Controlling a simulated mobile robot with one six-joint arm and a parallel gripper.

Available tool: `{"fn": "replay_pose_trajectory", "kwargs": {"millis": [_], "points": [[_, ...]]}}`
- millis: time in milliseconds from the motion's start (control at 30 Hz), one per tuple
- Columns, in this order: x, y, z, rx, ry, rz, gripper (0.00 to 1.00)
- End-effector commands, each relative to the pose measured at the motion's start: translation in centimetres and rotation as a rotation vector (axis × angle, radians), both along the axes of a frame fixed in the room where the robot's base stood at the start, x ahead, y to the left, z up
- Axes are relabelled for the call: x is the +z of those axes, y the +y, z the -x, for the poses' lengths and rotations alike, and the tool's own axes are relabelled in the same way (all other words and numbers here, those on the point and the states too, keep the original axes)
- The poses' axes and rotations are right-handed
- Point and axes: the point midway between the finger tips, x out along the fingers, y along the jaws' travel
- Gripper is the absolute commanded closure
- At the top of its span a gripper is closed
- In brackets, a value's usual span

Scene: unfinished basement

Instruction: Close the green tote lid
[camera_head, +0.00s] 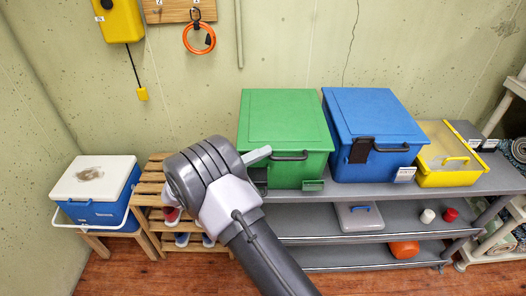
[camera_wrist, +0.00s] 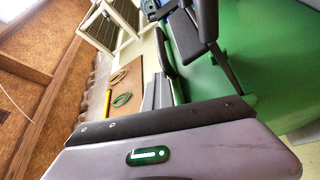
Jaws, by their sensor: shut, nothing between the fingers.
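The green tote (camera_head: 285,120) stands on the top shelf, left of the blue tote. Its green lid (camera_head: 286,108) lies flat over the top, and I see no gap along the front rim in the head view. A dark handle (camera_head: 290,156) sits at its front. My gripper (camera_head: 263,153) is shut and empty at the tote's front left corner, close to the rim and left of the handle. I cannot tell whether it touches. My arm hides part of the front left. In the wrist view, green surface (camera_wrist: 265,75) fills the right side.
The blue tote (camera_head: 372,115) stands close on the right, then a yellow box (camera_head: 450,177). A cooler (camera_head: 95,185) sits on a low stand at the left. A wooden rack (camera_head: 152,190) with shoes stands behind my arm. An orange ring (camera_head: 199,38) hangs on the wall.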

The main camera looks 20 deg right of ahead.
Motion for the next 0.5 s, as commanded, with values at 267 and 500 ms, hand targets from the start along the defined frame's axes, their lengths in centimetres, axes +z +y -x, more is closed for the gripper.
{"fn": "replay_pose_trajectory", "kwargs": {"millis": [267,500], "points": [[-1.4,-0.1,0.5,-0.01,0.027,0.001,1.0],[-1.4,3.5,1.2,-0.002,0.023,0.002,1.0]]}}
